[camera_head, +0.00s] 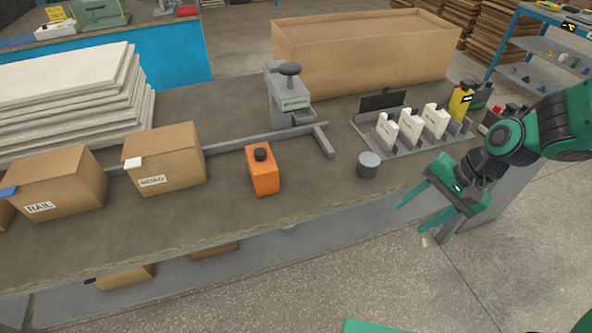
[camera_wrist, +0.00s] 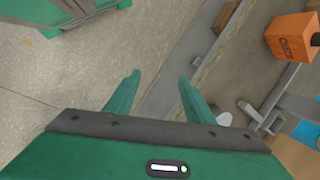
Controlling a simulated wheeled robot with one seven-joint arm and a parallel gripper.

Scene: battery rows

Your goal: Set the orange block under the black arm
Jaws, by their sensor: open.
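The orange block (camera_head: 263,172), with a black knob on top, stands upright on the bench near its front edge. It also shows in the wrist view (camera_wrist: 290,38) at the upper right, with dark print on one face. Behind it on the bench stands a grey upright device (camera_head: 286,97) with a dark rounded head on top. This may be the black arm, but I cannot tell for sure. My gripper (camera_head: 410,218) is open and empty, out past the bench's front edge, to the right of the block and well apart from it. Its fingers (camera_wrist: 160,76) show apart in the wrist view.
A grey cylinder (camera_head: 368,165) stands between my gripper and the block. A grey rail (camera_head: 322,140) lies by the device. A rack (camera_head: 405,150) with white pieces is at right. Cardboard boxes (camera_head: 165,160) stand at left, a large open carton (camera_head: 365,55) behind.

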